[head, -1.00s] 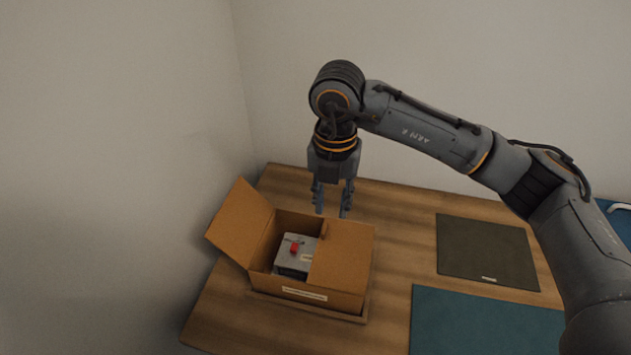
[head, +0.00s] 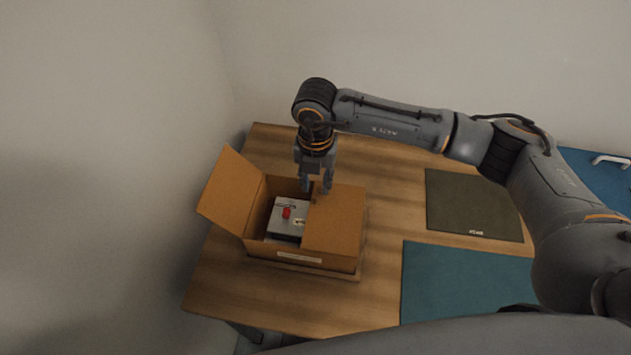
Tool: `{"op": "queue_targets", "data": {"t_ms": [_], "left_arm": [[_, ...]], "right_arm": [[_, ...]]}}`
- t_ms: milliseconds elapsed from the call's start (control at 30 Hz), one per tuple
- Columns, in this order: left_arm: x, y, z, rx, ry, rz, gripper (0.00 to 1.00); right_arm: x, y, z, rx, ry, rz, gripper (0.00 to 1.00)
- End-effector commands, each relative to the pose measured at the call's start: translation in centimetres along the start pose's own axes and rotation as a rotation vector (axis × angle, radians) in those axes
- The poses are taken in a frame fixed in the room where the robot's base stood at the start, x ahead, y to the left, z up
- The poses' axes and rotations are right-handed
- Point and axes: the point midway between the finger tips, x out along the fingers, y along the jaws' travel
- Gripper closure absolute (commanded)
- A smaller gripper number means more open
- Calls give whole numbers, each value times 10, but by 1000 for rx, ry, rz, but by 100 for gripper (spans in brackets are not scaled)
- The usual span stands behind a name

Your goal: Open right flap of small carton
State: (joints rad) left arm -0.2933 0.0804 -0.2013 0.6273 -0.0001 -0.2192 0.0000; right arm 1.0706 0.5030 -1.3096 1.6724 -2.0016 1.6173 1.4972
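The small carton (head: 259,208) is a brown cardboard box on the wooden table. Its left flap (head: 231,193) is swung open and leans outward. Its right flap (head: 336,222) lies over the right half of the opening. A grey box with a red part (head: 285,222) sits inside and shows through the open left half. My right gripper (head: 316,190) points down at the carton's back, by the right flap's inner back corner. Its fingers are apart with nothing seen between them. Whether a fingertip touches the flap is unclear. My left gripper is not in view.
A dark mat (head: 472,205) and a teal mat (head: 465,285) lie on the table right of the carton. A blue surface with a pale handle (head: 610,160) is at the far right. A wall stands close on the left. Bare wood (head: 385,205) separates carton and mats.

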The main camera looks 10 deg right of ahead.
Motion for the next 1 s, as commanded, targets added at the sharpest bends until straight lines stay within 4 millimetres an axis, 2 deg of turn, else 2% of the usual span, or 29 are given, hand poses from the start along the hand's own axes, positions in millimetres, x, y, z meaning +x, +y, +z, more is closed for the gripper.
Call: {"op": "queue_targets", "data": {"t_ms": [67, 200, 500, 533, 667, 1000], "left_arm": [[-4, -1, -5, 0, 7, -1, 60], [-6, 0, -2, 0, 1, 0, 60], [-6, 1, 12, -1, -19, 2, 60], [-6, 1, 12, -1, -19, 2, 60], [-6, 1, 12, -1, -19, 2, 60], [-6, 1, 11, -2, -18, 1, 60]], "right_arm": [[9, 0, 0, 1, 2, -1, 70], [20, 0, 0, 1, 0, 0, 70], [23, 0, 0, 0, -1, 1, 70], [23, 0, 0, 0, -1, 1, 72], [23, 0, 0, 0, -1, 1, 98], [23, 0, 1, 1, -1, 2, 100]]}}
